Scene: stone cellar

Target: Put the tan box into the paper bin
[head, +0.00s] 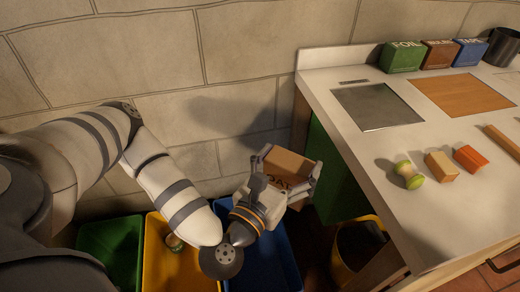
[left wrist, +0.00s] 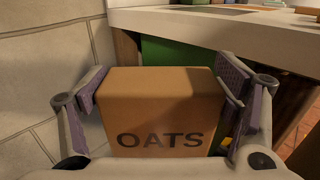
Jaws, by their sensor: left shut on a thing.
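The tan box (head: 291,161), marked OATS, is between the fingers of my left gripper (head: 287,167), which is shut on it. In the left wrist view the box (left wrist: 160,105) stands upright with a finger pressed on each side. In the head view the gripper and box are above the far end of the blue bin (head: 268,262), left of the counter. A yellow bin (head: 155,265) and a green bin (head: 110,245) stand to its left. No bin label is readable, so I cannot tell by words which is for paper. My right gripper is not in view.
The white counter (head: 390,170) rises close on the right, with green, brown and blue boxes (head: 471,52) at its back and several small items in front. A stone wall (head: 240,60) is behind.

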